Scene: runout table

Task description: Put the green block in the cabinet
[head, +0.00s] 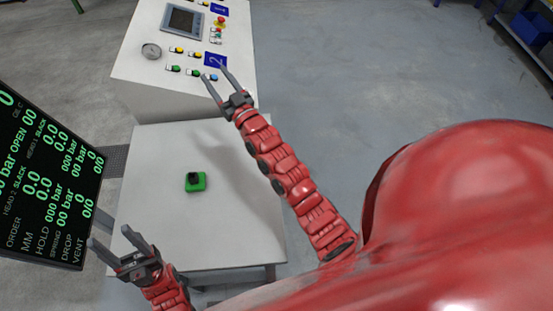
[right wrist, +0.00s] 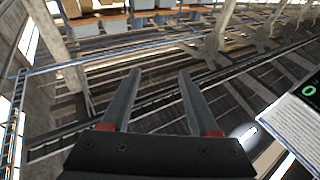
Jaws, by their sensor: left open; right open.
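The green block (head: 195,182) sits on the light grey table (head: 235,185), with a small black part on its top. My left gripper (head: 108,236) is open and empty, at the lower left near the table's front left corner, apart from the block. My right gripper (head: 214,74) is open and empty above the control panel's lower edge, beyond the block. In the right wrist view its two fingers (right wrist: 160,75) stand apart with nothing between them. I cannot make out a cabinet in either view.
A sloped white control panel (head: 140,70) with buttons, a gauge and a screen stands behind the table. A black display with green text (head: 45,180) stands at the left. The tabletop around the block is clear. Blue bins (head: 535,28) are far off at the upper right.

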